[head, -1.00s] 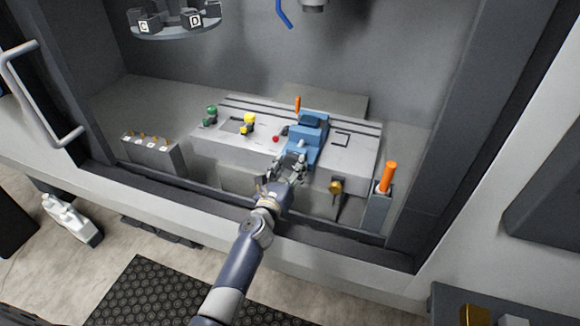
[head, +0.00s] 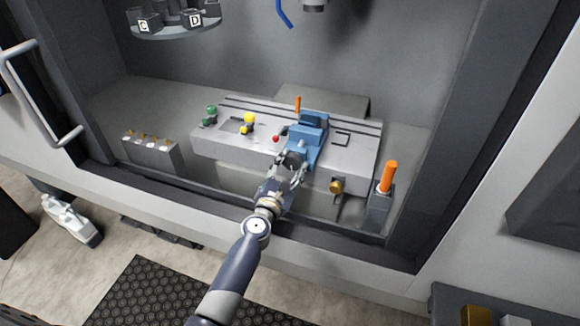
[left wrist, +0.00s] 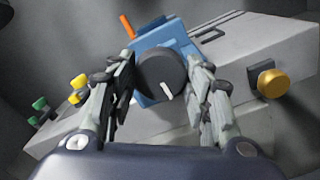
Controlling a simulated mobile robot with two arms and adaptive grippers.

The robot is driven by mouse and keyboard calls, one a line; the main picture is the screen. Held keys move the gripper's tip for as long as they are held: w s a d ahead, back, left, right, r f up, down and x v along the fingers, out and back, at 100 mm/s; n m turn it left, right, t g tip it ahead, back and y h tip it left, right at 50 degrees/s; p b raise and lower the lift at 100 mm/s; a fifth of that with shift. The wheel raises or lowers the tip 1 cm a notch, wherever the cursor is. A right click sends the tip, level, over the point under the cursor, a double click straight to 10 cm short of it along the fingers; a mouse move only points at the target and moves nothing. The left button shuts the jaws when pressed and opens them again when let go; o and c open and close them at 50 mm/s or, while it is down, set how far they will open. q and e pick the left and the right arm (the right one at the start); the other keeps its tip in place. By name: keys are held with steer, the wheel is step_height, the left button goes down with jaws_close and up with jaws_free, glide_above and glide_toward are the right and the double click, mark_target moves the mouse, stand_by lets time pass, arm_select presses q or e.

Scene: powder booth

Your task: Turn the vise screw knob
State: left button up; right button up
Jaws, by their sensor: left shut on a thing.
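The blue vise (head: 311,133) stands on the grey slotted table in the booth. Its dark round screw knob (left wrist: 161,75), with a white pointer mark, faces me in the left wrist view. The mark points down and slightly right. My left gripper (left wrist: 160,88) has its fingers on either side of the knob and is shut on it. In the head view my left gripper (head: 291,166) is at the front of the vise and covers most of the knob. My right gripper is not in view.
The grey table (head: 225,145) carries green (head: 210,112) and yellow (head: 249,119) knobs, a red ball (head: 276,139) and an orange rod behind the vise. A brass knob (head: 337,186) is on its front. An orange-handled holder (head: 388,178) stands right; a grey block (head: 150,152) stands left.

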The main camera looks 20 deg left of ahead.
arm_select(q)
steer(key=m, duration=0.4)
steer(key=shift+m, duration=0.4)
steer(key=m, duration=0.3)
steer(key=shift+m, duration=0.3)
steer(key=m+p, duration=0.1)
steer(key=m, duration=0.3)
steer(key=shift+m+p, duration=0.35)
steer(key=shift+m, duration=1.65)
steer(key=o, duration=1.1)
steer(key=shift+c, duration=0.2)
steer(key=s, duration=1.2)
steer(key=shift+a, duration=0.2)
